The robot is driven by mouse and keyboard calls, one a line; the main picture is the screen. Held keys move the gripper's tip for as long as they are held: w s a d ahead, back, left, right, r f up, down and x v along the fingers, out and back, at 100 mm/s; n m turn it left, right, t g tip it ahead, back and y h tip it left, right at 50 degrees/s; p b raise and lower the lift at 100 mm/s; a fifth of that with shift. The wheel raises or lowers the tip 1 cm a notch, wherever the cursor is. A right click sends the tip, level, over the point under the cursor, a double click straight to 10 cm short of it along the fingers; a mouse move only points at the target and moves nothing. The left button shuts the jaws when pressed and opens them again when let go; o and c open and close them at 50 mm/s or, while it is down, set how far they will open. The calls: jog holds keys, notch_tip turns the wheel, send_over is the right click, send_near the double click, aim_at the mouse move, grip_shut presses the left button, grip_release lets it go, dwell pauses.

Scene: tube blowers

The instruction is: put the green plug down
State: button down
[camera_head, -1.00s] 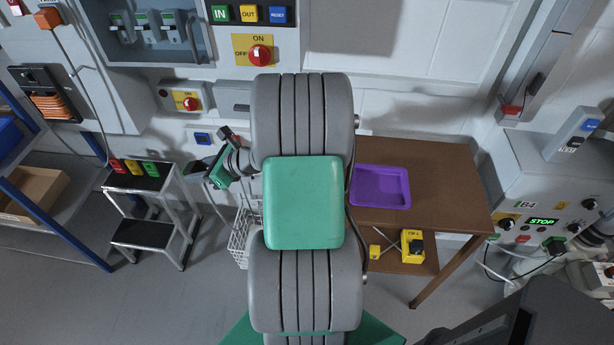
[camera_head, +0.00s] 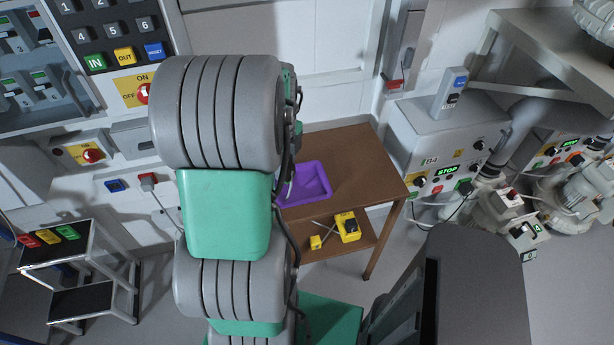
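My gripper is not visible; the big grey and green links of my arm fill the middle of the head view and hide it. The arm's far end comes down beside the purple tray (camera_head: 318,181), covering its left part. I cannot see whether anything is held. No other green plug shows clearly.
The purple tray lies on a brown wooden table (camera_head: 367,166). Yellow boxes (camera_head: 347,227) stand on its lower shelf. A grey machine (camera_head: 425,140) stands right of the table. A step stool (camera_head: 85,260) is at the left.

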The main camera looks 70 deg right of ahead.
jog(key=s+d+f, duration=0.1)
jog(key=d+f, duration=0.1)
jog(key=s+d+f+p, duration=0.1)
jog(key=s+d+f, duration=0.1)
jog(key=d+f, duration=0.1)
jog(key=s+d+f+p, duration=0.1)
jog(key=s+d+f, duration=0.1)
jog(key=shift+s+d+f, duration=0.1)
jog(key=shift+d+f, duration=0.2)
jog(key=shift+f, duration=0.05)
notch_tip(320, 180, down, 3)
jog(key=shift+f, duration=0.2)
jog(key=c, duration=1.2)
grip_release()
jog(key=shift+c, duration=0.2)
jog(key=shift+o, duration=0.2)
jog(key=shift+r, duration=0.1)
